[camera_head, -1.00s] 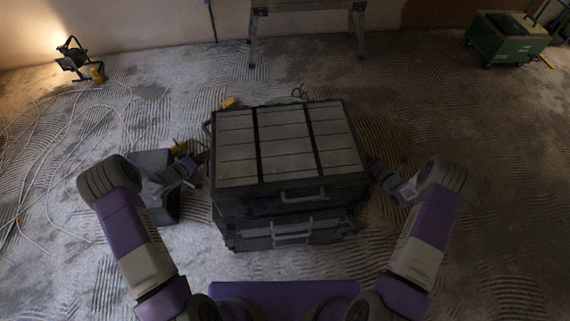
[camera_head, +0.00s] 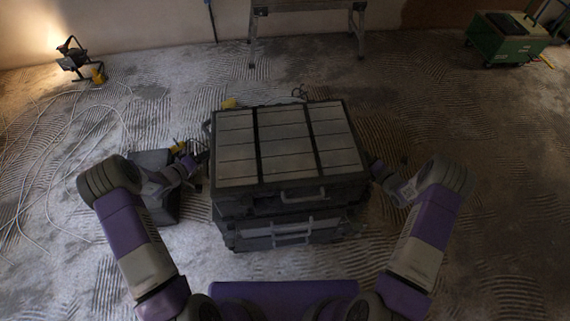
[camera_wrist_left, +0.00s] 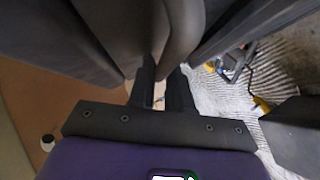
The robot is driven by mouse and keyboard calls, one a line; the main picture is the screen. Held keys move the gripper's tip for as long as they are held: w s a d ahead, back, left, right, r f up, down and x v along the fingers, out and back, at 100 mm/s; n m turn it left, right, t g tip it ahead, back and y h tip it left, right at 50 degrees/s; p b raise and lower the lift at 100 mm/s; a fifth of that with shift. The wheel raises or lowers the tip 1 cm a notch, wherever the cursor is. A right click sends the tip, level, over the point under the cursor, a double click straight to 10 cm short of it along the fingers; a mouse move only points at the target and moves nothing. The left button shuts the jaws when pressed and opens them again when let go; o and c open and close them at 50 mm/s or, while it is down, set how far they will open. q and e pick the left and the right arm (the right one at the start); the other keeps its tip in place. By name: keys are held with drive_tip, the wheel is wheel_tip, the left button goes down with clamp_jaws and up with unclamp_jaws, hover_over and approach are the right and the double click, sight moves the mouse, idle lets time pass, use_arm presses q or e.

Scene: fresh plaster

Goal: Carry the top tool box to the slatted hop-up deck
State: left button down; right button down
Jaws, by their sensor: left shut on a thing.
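The top tool box (camera_head: 284,148) is a large dark box with a light grey panelled lid, in the middle of the head view. It sits over a second dark tool box (camera_head: 262,243), whose front shows below it; I cannot tell whether there is a gap between them. My left gripper (camera_head: 203,166) is at the top box's left side. In the left wrist view my left gripper (camera_wrist_left: 162,80) is shut on a dark side handle (camera_wrist_left: 180,32). My right gripper (camera_head: 374,170) is at the box's right side, its fingers hidden. A metal-legged hop-up deck (camera_head: 308,5) is cut off at the top edge.
A dark box (camera_head: 166,208) with yellow bits near it stands left of the stack. A lit work lamp (camera_head: 72,60) and loose pale cables (camera_head: 45,200) lie at left. A green wheeled case (camera_head: 506,40) stands at far right. Ridged floor between stack and deck looks mostly clear.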

use_arm(q)
drive_tip(key=shift+w+r, duration=0.1)
drive_tip(key=shift+r, duration=0.15)
use_arm(e)
drive_tip(key=shift+r, duration=0.2)
